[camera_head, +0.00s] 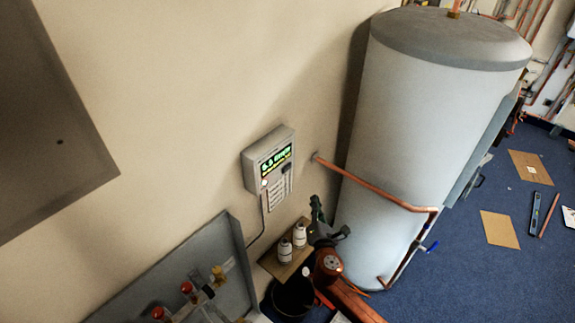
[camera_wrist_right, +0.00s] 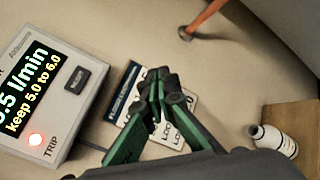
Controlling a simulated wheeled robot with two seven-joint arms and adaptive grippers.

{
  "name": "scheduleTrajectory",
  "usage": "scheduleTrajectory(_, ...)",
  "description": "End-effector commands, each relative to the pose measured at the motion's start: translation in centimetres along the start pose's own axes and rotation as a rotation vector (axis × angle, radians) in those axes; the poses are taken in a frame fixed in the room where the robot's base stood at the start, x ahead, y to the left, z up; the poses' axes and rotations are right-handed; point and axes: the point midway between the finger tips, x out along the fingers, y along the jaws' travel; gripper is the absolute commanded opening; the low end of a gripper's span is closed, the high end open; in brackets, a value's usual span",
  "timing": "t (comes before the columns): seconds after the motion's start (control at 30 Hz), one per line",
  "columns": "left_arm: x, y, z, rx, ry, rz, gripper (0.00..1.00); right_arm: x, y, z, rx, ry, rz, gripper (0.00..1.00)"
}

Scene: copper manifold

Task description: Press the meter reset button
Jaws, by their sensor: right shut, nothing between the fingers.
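The meter (camera_head: 255,165) is a pale grey box on the beige wall with a lit green and yellow display. In the right wrist view the meter (camera_wrist_right: 85,52) fills the left side; its display reads "keep 5.0 to 6.0", with the upper number partly cut off. A dark labelled button (camera_wrist_right: 77,79) is right of the display, and a glowing red lamp (camera_wrist_right: 36,140) sits by the word TRIP. My right gripper (camera_head: 316,204) is shut and empty, below and right of the meter. In the wrist view its fingertips (camera_wrist_right: 160,84) are apart from the button. My left gripper is out of view.
White bottles (camera_head: 300,235) stand on a wooden shelf (camera_head: 269,262) below. A large grey tank (camera_head: 415,120) with a copper pipe (camera_head: 375,190) stands right. A grey panel (camera_head: 238,262) is lower left.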

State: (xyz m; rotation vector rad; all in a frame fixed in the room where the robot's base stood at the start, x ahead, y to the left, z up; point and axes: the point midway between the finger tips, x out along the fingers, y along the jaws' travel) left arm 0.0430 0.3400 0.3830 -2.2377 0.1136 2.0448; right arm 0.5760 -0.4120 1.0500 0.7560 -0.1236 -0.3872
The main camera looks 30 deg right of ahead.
Motion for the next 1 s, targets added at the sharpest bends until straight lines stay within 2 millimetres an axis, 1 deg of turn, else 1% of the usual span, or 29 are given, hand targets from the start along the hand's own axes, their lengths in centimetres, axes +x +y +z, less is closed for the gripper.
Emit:
scheduleTrajectory(0.03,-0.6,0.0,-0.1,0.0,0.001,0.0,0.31,-0.4,2.2,1.9,-0.027,-0.031,0.032,0.0)
scheduleTrajectory(0.1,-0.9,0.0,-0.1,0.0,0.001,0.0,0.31,-1.0,4.3,3.8,-0.061,-0.068,0.062,0.0)
scheduleTrajectory(0.2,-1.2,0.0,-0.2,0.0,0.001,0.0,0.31,-1.6,6.3,5.6,-0.095,-0.107,0.092,0.0)
scheduleTrajectory(0.3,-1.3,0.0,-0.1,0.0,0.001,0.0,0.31,-2.0,7.4,6.6,-0.112,-0.128,0.108,0.0)
scheduleTrajectory(0.4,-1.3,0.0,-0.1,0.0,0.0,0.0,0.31,-2.1,7.7,6.9,-0.119,-0.135,0.112,0.0)
scheduleTrajectory(0.73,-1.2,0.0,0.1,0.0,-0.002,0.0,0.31,-2.0,7.7,6.8,-0.117,-0.134,0.112,0.0)
scheduleTrajectory(0.87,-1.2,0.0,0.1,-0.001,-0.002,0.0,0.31,-1.5,8.1,6.4,-0.116,-0.134,0.112,0.0)
scheduleTrajectory(1.0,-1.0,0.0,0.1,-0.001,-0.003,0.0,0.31,-0.3,8.9,5.6,-0.115,-0.134,0.112,0.0)
